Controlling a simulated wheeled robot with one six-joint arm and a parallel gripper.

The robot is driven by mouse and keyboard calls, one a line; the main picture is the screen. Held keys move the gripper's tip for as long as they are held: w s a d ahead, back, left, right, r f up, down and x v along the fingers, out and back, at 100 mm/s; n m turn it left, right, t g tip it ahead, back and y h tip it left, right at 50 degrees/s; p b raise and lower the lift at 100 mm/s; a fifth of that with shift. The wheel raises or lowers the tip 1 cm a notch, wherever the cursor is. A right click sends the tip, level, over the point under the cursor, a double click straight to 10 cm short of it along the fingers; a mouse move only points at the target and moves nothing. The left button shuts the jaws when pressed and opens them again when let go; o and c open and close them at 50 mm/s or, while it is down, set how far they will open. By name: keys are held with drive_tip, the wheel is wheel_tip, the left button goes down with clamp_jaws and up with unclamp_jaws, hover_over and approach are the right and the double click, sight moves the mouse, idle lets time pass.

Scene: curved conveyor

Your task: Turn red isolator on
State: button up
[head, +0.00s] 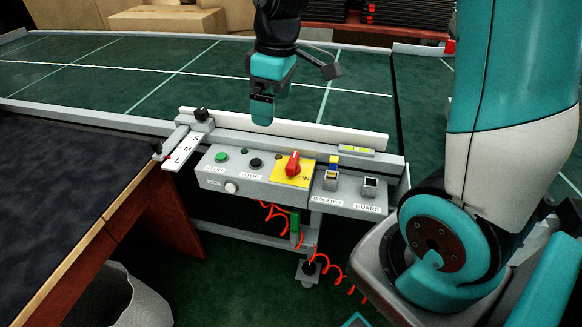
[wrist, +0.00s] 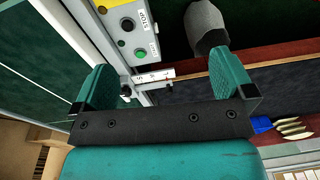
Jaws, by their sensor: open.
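The red isolator knob (head: 292,164) sits on a yellow plate (head: 282,173) at the right end of a grey control panel (head: 243,182). The knob stands roughly upright, leaning slightly, with "ON" printed at its lower right. I cannot tell its exact setting. My gripper (head: 262,112) hangs above and behind the panel, up and left of the knob, apart from it. In the wrist view my gripper (wrist: 160,62) is open with nothing between its fingers. A corner of the yellow plate (wrist: 108,3) shows at the top edge there; the red knob is out of that frame.
A green start button (head: 221,157) and black stop button (head: 255,163) lie left of the knob. A blue-and-yellow piece (head: 331,170) stands at the isolator label, beside the guard box (head: 370,187). A white rail (head: 290,130) runs behind. A dark table (head: 60,190) is left.

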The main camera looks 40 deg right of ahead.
drive_tip(key=h+b, duration=0.1)
hover_over(293, 160)
wheel_tip(293, 160, down, 6)
drive_tip(key=shift+g, duration=0.3)
wheel_tip(293, 160, down, 17)
drive_tip(key=shift+r+b, duration=0.2)
drive_tip(key=shift+b, duration=0.5)
drive_tip(key=shift+c, duration=0.2)
drive_tip(key=c, duration=0.9)
